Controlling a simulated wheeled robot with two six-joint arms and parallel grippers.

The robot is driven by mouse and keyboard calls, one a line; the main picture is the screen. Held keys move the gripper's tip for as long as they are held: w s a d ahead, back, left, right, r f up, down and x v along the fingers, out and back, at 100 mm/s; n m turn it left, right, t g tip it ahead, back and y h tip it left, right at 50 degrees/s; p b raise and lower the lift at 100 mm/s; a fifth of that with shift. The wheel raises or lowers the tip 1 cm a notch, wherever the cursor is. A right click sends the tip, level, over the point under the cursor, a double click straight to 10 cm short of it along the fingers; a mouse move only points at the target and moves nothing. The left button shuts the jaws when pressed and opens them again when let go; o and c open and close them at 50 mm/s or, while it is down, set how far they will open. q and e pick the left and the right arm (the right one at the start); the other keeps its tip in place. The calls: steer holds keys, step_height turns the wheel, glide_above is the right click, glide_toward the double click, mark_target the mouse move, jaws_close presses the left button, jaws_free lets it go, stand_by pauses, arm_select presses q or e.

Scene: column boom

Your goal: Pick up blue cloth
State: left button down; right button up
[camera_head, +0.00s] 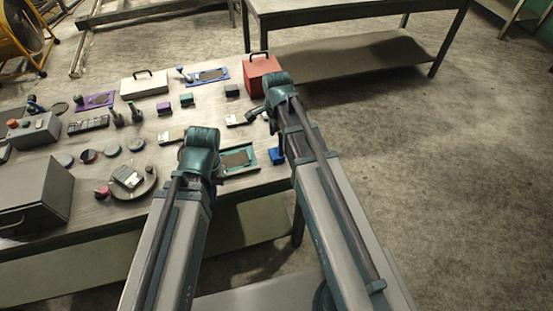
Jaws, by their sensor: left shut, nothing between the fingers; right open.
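A small bright blue piece (277,155) lies at the right edge of the workbench, between my two arms. It may be the blue cloth; it is too small to tell whether it is fabric. My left gripper (196,155) is over the bench to the left of it, shut, with its fingertips mostly hidden by the wrist. My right gripper (257,113) is open and empty near the bench's right edge, above and beyond the blue piece in the picture. Neither gripper is seen touching it.
The workbench (62,207) is crowded with small blocks, discs and tools. A teal tray (236,160) lies by the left gripper. A red box (262,75) and a white case (145,84) stand at the back. Another table (350,10) is beyond; the floor to the right is clear.

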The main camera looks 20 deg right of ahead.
mark_target(276, 152)
steer(key=f+b, duration=0.5)
steer(key=shift+s+a+f, duration=0.1)
steer(key=shift+s, duration=0.15)
steer(key=c, duration=1.2)
steer(key=shift+c, duration=0.2)
